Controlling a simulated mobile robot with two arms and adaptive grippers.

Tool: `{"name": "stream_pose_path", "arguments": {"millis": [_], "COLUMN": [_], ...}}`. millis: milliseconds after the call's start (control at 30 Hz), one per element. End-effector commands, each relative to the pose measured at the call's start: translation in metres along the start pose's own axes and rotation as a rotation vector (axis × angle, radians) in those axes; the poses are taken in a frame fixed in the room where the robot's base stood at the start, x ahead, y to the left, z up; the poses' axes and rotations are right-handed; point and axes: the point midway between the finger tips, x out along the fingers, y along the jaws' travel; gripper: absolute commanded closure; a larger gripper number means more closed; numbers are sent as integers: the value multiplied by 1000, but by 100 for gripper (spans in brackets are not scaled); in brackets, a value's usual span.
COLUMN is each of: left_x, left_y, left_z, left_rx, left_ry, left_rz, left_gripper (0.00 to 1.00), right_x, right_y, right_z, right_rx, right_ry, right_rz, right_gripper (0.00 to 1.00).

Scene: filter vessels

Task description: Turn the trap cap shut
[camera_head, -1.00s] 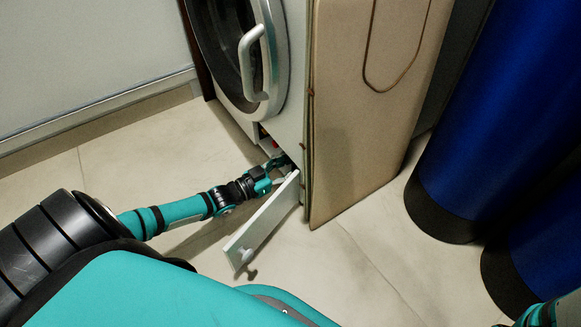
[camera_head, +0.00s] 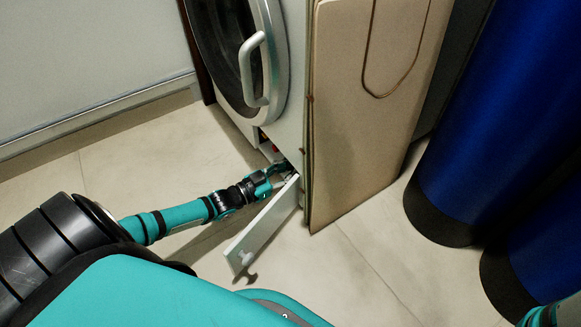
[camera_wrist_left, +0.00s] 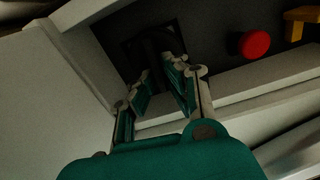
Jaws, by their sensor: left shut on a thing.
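The washer (camera_head: 285,103) stands at the top centre with its low service flap (camera_head: 262,226) swung open toward me. My left gripper (camera_head: 281,174) reaches into the opening behind the flap. In the left wrist view, my left gripper (camera_wrist_left: 161,76) is shut on the trap cap (camera_wrist_left: 152,46), a dark part in a dark recess. The fingers and the shadow hide most of the cap, so how far it is turned cannot be told. My right gripper is not in view.
A red round knob (camera_wrist_left: 255,44) and a yellow part (camera_wrist_left: 300,22) sit beside the recess. A tan board (camera_head: 365,130) stands close to the right of the opening. Blue cylinders (camera_head: 500,120) stand farther right. The floor (camera_head: 335,280) in front is clear.

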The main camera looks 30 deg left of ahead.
Motion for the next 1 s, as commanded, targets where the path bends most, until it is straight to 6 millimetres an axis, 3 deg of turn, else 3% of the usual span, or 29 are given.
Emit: {"name": "stream_pose_path", "arguments": {"millis": [500,1000], "left_x": [0,0], "left_y": [6,12], "left_z": [-1,5], "left_rx": [417,894], "left_ry": [-2,0], "left_rz": [-2,0], "left_gripper": [100,100], "right_x": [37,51], "right_y": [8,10], "right_z": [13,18], "right_rx": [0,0], "right_ry": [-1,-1], "right_rz": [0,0], "right_gripper": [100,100]}}
